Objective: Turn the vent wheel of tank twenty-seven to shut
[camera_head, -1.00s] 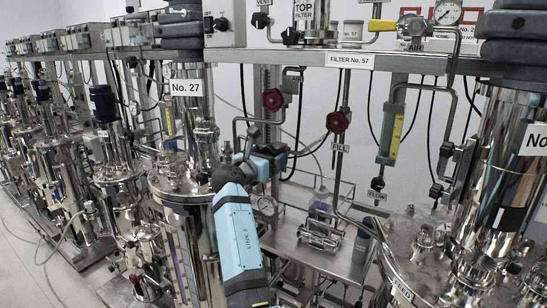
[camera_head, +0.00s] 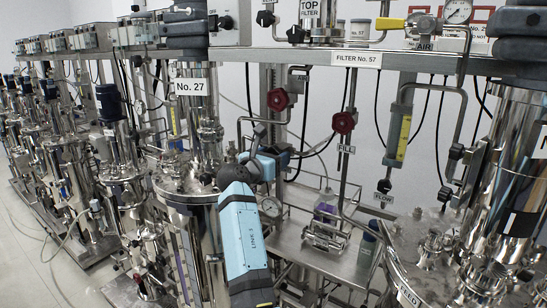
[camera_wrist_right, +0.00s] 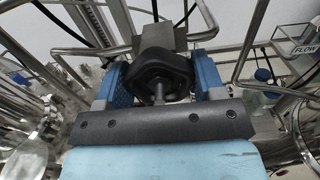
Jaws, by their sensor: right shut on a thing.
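Tank twenty-seven carries a white "No. 27" sign (camera_head: 190,86) on its steel column, left of centre in the head view. My right gripper (camera_head: 263,160) is beside this tank's top. In the right wrist view, a black lobed wheel (camera_wrist_right: 162,66) on a thin metal stem sits between the two blue fingers of my right gripper (camera_wrist_right: 162,78), and the gripper is shut on it. A grey block shows behind the wheel. No label on the wheel can be read, and its shut or open position cannot be told. My left gripper is not in view.
Two red wheels (camera_head: 277,100) (camera_head: 343,122) and a flowmeter (camera_head: 403,135) stand to the right behind my gripper. Another tank's steel lid (camera_head: 435,225) is at the right. Pipes and hoses crowd the gripper.

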